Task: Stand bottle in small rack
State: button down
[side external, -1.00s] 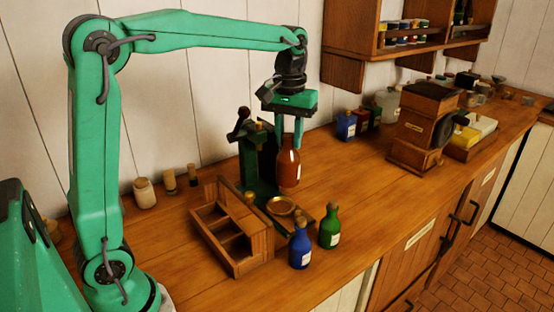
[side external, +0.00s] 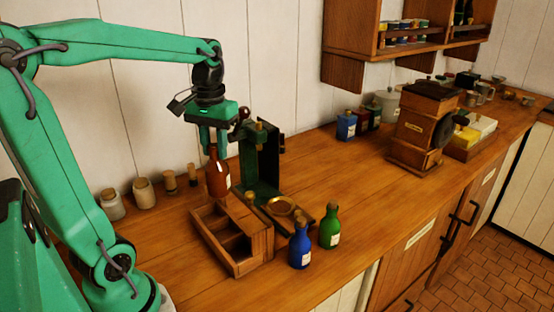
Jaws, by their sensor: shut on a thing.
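My gripper points down and is shut on the bottle's upper part. The small wooden rack (side external: 262,246) stands on the counter with open square compartments. The bottle is over or just behind the rack's back left end; its base is near the rack's top edge, and I cannot tell whether it is in a compartment. The compartments I can see into look empty.
A green metal stand (side external: 262,165) with a brass ring rises right behind the rack. A blue bottle (side external: 300,246) and a green bottle (side external: 329,228) stand right of the rack. Small jars (side external: 144,193) line the wall at left. A wooden grinder (side external: 422,130) stands farther right.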

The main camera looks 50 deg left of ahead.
aim_at(218, 174)
notch_tip(218, 174, down, 7)
dwell(0.3)
jog(key=shift+f, duration=0.15)
notch_tip(218, 174, down, 8)
jog(key=shift+f, duration=0.15)
dwell(1.1)
jog(key=c, duration=1)
grip_release()
jog(key=shift+c, duration=0.2)
jog(key=shift+r, duration=3.9)
